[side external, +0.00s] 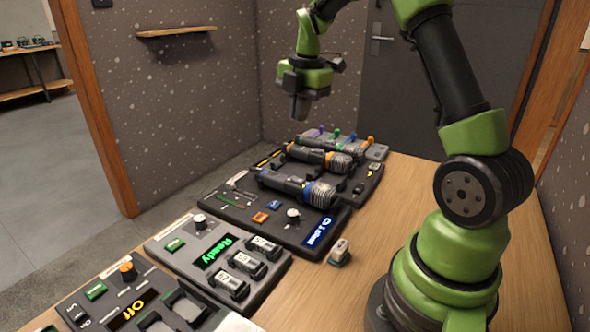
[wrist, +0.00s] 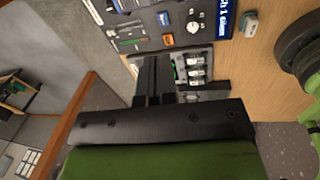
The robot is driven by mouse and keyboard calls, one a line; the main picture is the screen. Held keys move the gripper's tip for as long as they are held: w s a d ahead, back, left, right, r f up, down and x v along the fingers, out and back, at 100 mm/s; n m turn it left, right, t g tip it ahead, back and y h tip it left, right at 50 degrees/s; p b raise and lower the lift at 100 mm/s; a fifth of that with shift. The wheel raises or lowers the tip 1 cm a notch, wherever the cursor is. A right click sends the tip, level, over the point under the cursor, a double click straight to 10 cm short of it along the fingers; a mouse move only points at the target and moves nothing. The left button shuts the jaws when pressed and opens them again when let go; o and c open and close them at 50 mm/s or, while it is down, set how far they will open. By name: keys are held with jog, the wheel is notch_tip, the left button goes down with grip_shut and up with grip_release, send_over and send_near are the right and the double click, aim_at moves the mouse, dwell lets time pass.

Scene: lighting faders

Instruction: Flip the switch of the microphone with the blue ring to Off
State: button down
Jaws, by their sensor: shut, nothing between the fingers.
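The microphone with the blue ring (side external: 287,184) lies on a dark panel (side external: 237,213) in the side view. Its body is dark, with the blue ring near its right end. Its switch is too small to make out. The panel's blue display (side external: 319,232) reads something like "1 silent", and in the wrist view the display (wrist: 223,18) reads "Ch 1 silent". My gripper (side external: 299,117) is shut and empty, high above and behind the microphones, touching nothing. In the wrist view its fingers (wrist: 154,62) are together, in front of part of the panels.
A microphone with an orange ring (side external: 318,155) lies on a panel behind. Nearer are a grey "Ready" panel (side external: 170,249) with several battery-like pieces and an "Off" panel (side external: 80,288). A small grey piece (side external: 340,252) stands on the wooden table (side external: 395,215).

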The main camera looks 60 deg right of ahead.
aim_at(294, 178)
jog(key=shift+d+f+n, duration=0.5)
jog(key=shift+d+f, duration=0.1)
jog(key=shift+d, duration=0.05)
jog(key=f, duration=0.4)
jog(key=w+f, duration=0.1)
jog(key=f, duration=0.9)
jog(key=shift+w, duration=0.4)
